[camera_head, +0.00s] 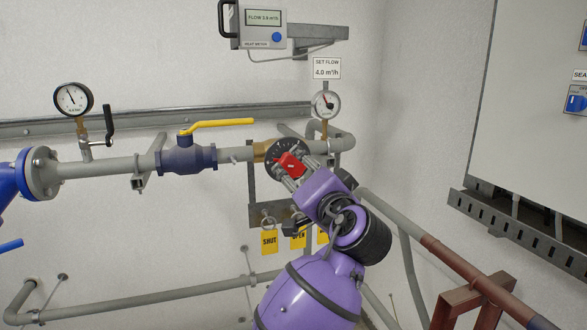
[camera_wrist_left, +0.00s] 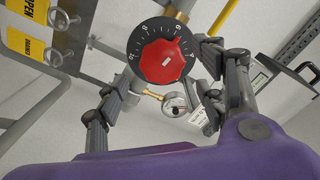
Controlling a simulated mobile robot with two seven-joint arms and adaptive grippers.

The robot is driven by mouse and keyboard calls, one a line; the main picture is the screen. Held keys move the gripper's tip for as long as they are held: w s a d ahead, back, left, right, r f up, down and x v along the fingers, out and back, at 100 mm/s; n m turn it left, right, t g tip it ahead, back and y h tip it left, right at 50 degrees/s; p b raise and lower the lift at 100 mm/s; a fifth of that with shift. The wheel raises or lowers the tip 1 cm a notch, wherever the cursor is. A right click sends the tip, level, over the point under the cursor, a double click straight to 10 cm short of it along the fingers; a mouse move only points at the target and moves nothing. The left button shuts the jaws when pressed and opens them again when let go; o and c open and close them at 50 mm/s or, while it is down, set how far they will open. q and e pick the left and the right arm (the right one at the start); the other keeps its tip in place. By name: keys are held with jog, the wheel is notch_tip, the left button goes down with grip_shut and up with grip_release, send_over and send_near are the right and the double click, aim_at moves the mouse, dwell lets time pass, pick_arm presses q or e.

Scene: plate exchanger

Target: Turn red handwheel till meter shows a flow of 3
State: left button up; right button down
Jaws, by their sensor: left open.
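The red handwheel (camera_head: 291,163) sits on the pipe, with a black numbered dial around it. In the left wrist view the red handwheel (camera_wrist_left: 163,62) faces the camera, its dial numbers showing around the rim. My left gripper (camera_head: 290,172) is open, with one finger on each side of the handwheel; contact cannot be told. Its fingers also show in the left wrist view (camera_wrist_left: 160,80). The flow meter (camera_head: 263,18) on the wall has a lit display reading about 3.9 m³/h, its digits small. A sign (camera_head: 327,68) says SET FLOW 4.0 m³/h. My right gripper is out of view.
A blue valve (camera_head: 188,158) with a yellow lever (camera_head: 222,123) is on the same pipe, left of the handwheel. Pressure gauges stand at left (camera_head: 73,99) and right (camera_head: 326,104). Yellow tags (camera_head: 269,242) hang below. A grey cabinet (camera_head: 535,110) is at right.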

aim_at(294, 169)
pick_arm(q)
jog(key=x, duration=0.6)
jog(key=shift+w+a, duration=0.1)
jog(key=shift+w, duration=0.15)
jog(key=shift+c, duration=0.3)
jog(key=shift+f, duration=0.1)
jog(key=c, duration=1.1)
